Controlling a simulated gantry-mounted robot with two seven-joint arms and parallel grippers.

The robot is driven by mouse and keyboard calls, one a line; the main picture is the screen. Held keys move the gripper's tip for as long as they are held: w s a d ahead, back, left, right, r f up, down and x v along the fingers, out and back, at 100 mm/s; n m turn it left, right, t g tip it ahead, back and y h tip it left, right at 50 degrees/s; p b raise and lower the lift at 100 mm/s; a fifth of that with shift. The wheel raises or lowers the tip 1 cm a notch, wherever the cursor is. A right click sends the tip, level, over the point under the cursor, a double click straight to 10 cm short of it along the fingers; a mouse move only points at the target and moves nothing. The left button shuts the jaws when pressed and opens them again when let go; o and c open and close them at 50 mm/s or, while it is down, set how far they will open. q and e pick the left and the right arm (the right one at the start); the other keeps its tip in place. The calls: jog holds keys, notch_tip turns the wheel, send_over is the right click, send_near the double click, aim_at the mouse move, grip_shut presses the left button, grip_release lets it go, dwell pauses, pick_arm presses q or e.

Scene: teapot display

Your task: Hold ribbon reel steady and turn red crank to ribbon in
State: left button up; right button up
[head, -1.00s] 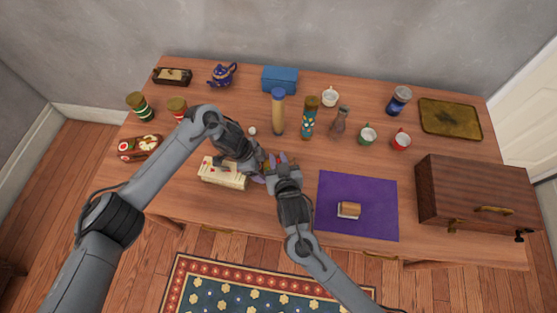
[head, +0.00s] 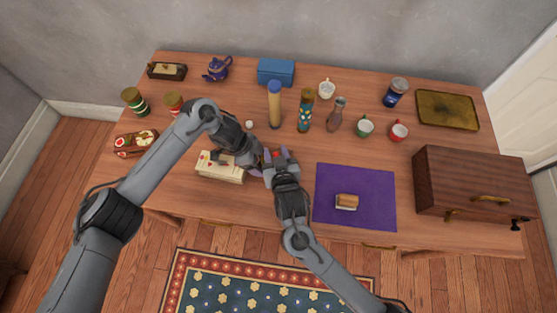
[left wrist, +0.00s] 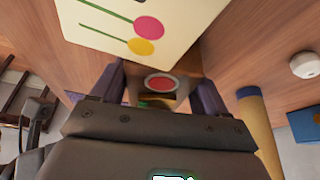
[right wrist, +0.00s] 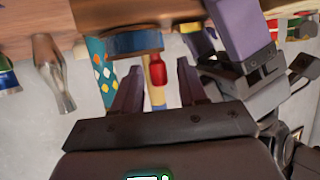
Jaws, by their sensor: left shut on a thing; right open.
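The ribbon reel (right wrist: 135,43), with a blue band and wooden parts, is held in my left gripper (head: 264,158). In the left wrist view it shows between the left fingers as a round red face with a pale rim (left wrist: 160,83). The left gripper is shut on it. The red crank (right wrist: 157,70) sticks out from the reel in the right wrist view. My right gripper (right wrist: 160,72) is open, with one finger on each side of the crank's handle. In the head view both grippers meet close together and mostly hide the reel.
A cream box with flower drawings (head: 220,167) lies just left of the grippers. A purple mat (head: 375,195) with a small block (head: 347,201) is to the right. A tall yellow bottle with a blue cap (head: 274,107) and a patterned bottle (head: 306,112) stand behind.

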jog(key=v, duration=1.2)
pick_arm(q)
jog(key=o, duration=1.3)
pick_arm(e)
jog(key=shift+w, duration=0.1)
pick_arm(q)
jog(key=shift+r, duration=0.1)
